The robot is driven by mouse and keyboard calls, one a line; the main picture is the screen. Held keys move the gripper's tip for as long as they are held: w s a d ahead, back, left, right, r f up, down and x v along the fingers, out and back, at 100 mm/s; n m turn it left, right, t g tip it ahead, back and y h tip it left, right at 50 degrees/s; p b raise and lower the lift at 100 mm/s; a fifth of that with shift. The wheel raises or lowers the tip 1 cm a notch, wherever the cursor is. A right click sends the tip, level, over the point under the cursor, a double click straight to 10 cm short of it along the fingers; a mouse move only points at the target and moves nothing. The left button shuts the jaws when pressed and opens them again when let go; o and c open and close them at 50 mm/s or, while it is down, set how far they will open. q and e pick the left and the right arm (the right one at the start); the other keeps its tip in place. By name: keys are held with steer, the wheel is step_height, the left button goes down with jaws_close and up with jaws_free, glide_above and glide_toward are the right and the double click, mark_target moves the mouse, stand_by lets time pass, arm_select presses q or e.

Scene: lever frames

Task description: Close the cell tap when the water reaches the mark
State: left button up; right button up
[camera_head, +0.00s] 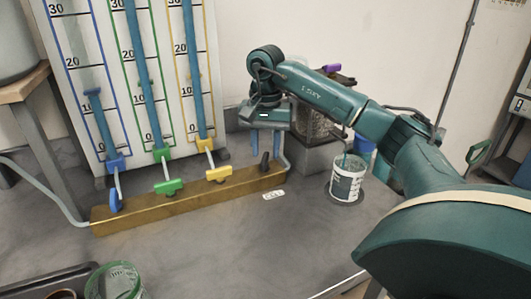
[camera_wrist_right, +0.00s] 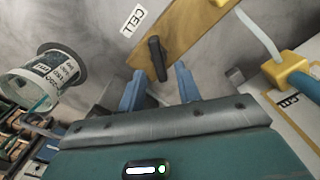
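The cell tap's black lever (camera_head: 264,162) stands at the right end of the brass-coloured manifold (camera_head: 130,212), near the white "CELL" label (camera_head: 273,195). My right gripper (camera_head: 266,150) is open just above that lever, pointing down. In the right wrist view the black lever (camera_wrist_right: 155,52) lies between the two blue fingers (camera_wrist_right: 159,72), with a gap on each side. A white marked cup (camera_head: 346,184) stands right of the manifold under a thin spout; it also shows in the wrist view (camera_wrist_right: 42,82). Its water level cannot be read. My left gripper is not in view.
A scaled board with three water tubes (camera_head: 140,75) stands behind the manifold. Blue (camera_head: 116,200), green (camera_head: 168,187) and yellow (camera_head: 218,173) taps sit left of the black lever. A green container (camera_head: 115,282) stands at the front left. The grey bench between is clear.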

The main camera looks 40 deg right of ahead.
steer(key=shift+f, duration=0.55)
jaws_close()
